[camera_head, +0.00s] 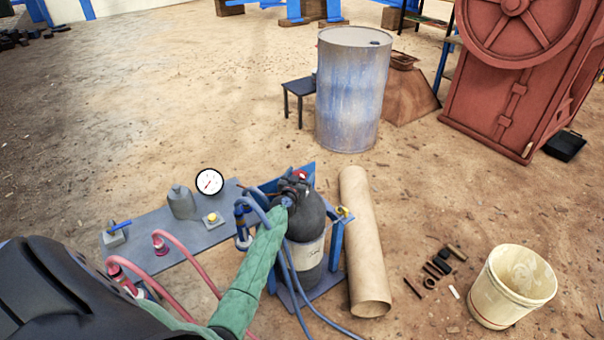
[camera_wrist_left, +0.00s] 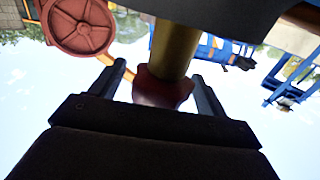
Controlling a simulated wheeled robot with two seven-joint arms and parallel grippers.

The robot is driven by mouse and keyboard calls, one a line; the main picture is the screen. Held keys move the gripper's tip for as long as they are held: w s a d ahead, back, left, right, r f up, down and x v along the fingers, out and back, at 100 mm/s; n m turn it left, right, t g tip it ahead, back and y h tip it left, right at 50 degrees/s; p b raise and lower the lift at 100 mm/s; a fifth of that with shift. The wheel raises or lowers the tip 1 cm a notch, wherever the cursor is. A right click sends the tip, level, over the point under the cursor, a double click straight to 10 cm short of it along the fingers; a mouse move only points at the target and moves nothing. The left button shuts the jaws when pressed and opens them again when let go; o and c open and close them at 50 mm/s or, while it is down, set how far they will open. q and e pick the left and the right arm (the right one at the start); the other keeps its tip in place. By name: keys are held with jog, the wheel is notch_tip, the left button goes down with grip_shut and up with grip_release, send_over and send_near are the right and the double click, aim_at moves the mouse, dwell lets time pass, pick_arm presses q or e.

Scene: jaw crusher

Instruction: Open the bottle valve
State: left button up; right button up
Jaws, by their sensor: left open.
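The dark gas bottle (camera_head: 307,240) stands upright in a blue stand, with a pale label on its side. Its valve has a red knob (camera_head: 300,174) at the top, partly hidden by my left gripper (camera_head: 293,184). In the left wrist view, the dark red knob (camera_wrist_left: 162,90) sits on a brass stem (camera_wrist_left: 176,48). My left gripper's two fingers (camera_wrist_left: 158,74) are open, one on each side of the knob. I cannot tell whether either finger touches it. My right gripper is not in view.
A grey bench (camera_head: 205,236) with a white dial gauge (camera_head: 209,181) and pink hoses stands left of the bottle. A cardboard tube (camera_head: 362,240) leans close on the right. A cream bucket (camera_head: 512,287) and small metal parts lie on the dirt floor. A drum (camera_head: 352,92) stands behind.

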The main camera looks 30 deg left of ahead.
pick_arm(q)
jog(key=shift+w+a, duration=0.2)
jog(key=shift+w, duration=0.4)
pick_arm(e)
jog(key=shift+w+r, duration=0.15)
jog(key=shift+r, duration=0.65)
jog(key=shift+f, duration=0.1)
pick_arm(q)
jog(key=shift+c, duration=0.7)
jog(key=c, duration=0.8)
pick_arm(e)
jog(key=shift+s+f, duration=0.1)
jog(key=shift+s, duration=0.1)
